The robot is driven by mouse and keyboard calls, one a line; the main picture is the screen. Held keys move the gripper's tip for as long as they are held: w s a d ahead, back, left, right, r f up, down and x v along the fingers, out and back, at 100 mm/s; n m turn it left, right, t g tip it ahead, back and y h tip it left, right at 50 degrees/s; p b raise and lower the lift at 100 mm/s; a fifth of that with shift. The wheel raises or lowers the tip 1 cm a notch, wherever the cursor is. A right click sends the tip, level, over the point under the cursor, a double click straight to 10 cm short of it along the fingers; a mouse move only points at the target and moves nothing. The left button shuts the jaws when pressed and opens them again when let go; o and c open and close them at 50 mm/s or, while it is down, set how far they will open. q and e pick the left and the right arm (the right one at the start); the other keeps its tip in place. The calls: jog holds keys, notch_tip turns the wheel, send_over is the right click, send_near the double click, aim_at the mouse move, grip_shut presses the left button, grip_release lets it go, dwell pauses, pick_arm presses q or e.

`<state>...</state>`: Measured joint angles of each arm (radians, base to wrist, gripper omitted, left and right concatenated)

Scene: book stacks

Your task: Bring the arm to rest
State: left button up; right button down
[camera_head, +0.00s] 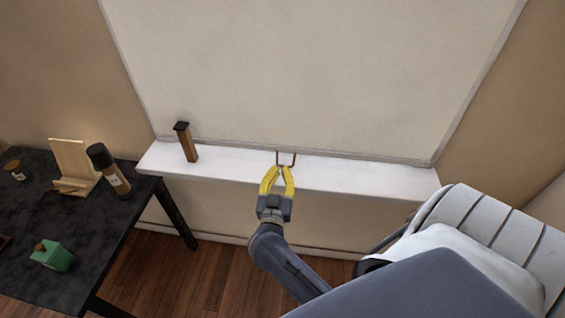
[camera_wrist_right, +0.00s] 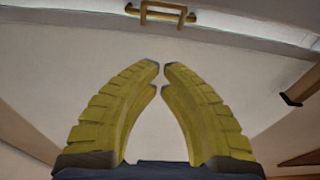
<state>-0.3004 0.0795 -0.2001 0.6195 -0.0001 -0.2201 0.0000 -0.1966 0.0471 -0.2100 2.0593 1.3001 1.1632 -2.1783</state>
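My right gripper (camera_head: 280,168) has yellow fingers and sits in front of the white ledge, just below a small copper-coloured handle (camera_head: 294,160) at the lower edge of a large pale panel (camera_head: 310,70). In the right wrist view the fingertips (camera_wrist_right: 161,68) lean together with only a thin slit between them. Nothing is held there. The handle (camera_wrist_right: 160,8) shows at the top of that view, apart from the fingertips. My right arm reaches in from the lower right. My left gripper is not in view.
A brown block with a black top (camera_head: 188,143) stands on the white ledge (camera_head: 240,165). A dark table (camera_head: 90,225) at left holds a bottle (camera_head: 108,168), a wooden stand (camera_head: 75,160), a green box (camera_head: 53,256) and a small jar (camera_head: 14,168). The air before the ledge is clear.

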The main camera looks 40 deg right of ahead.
jog(key=w+a+f+n+t+y, duration=0.2)
jog(key=a+f+n+t+y, duration=0.1)
jog(key=a+f+y, duration=0.3)
jog(key=w+a+f+n+t+y, duration=0.25)
jog(key=a+f+y, duration=0.25)
jog(key=a+f, duration=0.3)
jog(key=s+a+f+n+g+y, duration=0.1)
jog(key=s+f+g+y, duration=0.15)
jog(key=f, duration=0.55)
jog(key=s+a+f+n+g+y, duration=0.1)
jog(key=s+a+f+n+g, duration=0.15)
jog(key=f, duration=0.65)
jog(key=s+f+n+g+y, duration=0.1)
jog(key=s+f, duration=0.2)
jog(key=f, duration=0.5)
jog(key=s+d+f+g, duration=0.3)
jog(key=s+f+g, duration=0.4)
jog(key=s+f, duration=1.2)
jog(key=s+d+f+n+g+h, duration=0.1)
jog(key=s+d+f+g, duration=0.1)
jog(key=s, duration=0.8)
jog(key=s+d+f+n+g, duration=0.1)
jog(key=s+d+f+g, duration=0.2)
jog(key=s, duration=0.8)
jog(key=shift+d+f+n+h, duration=0.35)
jog(key=shift+d+f, duration=0.3)
jog(key=shift+f, duration=0.25)
jog(key=shift+a, duration=0.1)
